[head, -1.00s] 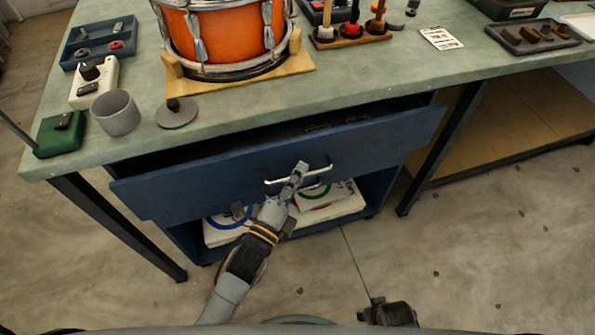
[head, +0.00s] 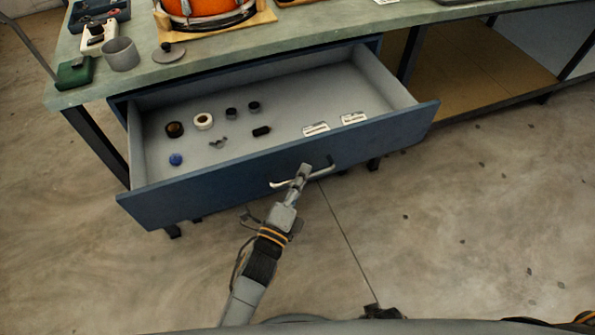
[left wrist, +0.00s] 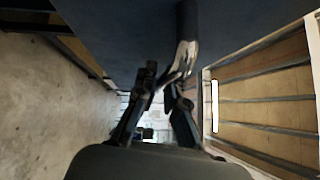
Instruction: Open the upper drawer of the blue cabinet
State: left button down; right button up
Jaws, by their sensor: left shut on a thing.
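The upper drawer (head: 170,205) of the blue cabinet under the bench is pulled far out, its pale inside open to view. Its front carries a light metal bar handle (head: 321,172). My left gripper (head: 304,172) is shut on this handle, near its middle. In the left wrist view, the fingers of my left gripper (left wrist: 165,88) are around the shiny handle (left wrist: 182,60), close to the dark drawer front (left wrist: 110,35). The cabinet's lower part is hidden behind the drawer. My right gripper does not show clearly.
In the drawer lie a white ring (head: 203,121), a brown ring (head: 174,129), a blue knob (head: 176,159), dark small parts and two white labelled packets (head: 316,129). The bench top (head: 215,60) holds a grey cup (head: 121,54) and a drum. Bare floor (head: 460,220) lies at right.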

pick_arm(q)
jog(key=shift+s+d, duration=0.3)
jog(key=shift+s, duration=0.55)
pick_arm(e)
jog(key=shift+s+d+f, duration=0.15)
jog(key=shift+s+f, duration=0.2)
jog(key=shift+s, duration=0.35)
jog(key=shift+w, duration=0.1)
pick_arm(q)
jog(key=c, duration=1.7)
grip_release()
jog(key=v, duration=1.2)
